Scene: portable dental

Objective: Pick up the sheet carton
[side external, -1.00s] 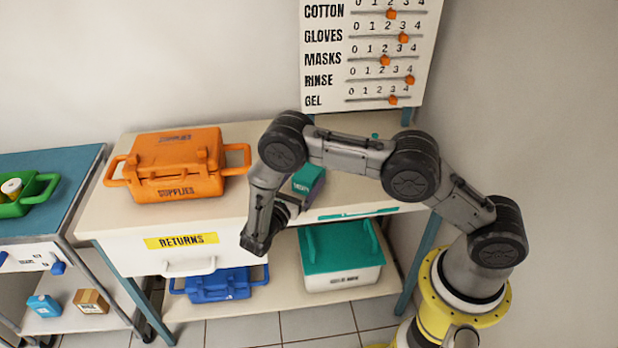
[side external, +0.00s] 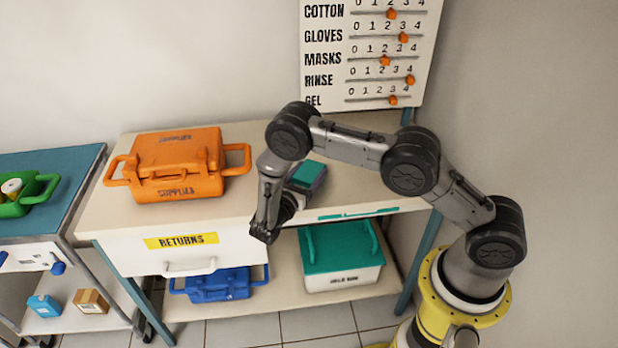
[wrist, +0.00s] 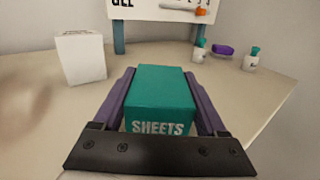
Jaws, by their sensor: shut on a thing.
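The sheet carton (wrist: 160,92) is a teal box marked "SHEETS". In the wrist view it sits between the two purple fingers of my gripper (wrist: 160,100), which is shut on its sides. In the side view the teal carton (side external: 308,175) shows at the end of my gripper (side external: 300,190), over the right part of the bench; my wrist hides part of it. I cannot tell for certain whether its underside touches the bench top.
A white box (wrist: 80,58) stands to the left, and small teal-capped bottles (wrist: 199,50) and a purple item (wrist: 223,50) stand behind. An orange supplies case (side external: 178,165) is on the bench's left. A lidded teal-and-white bin (side external: 340,265) sits on the lower shelf.

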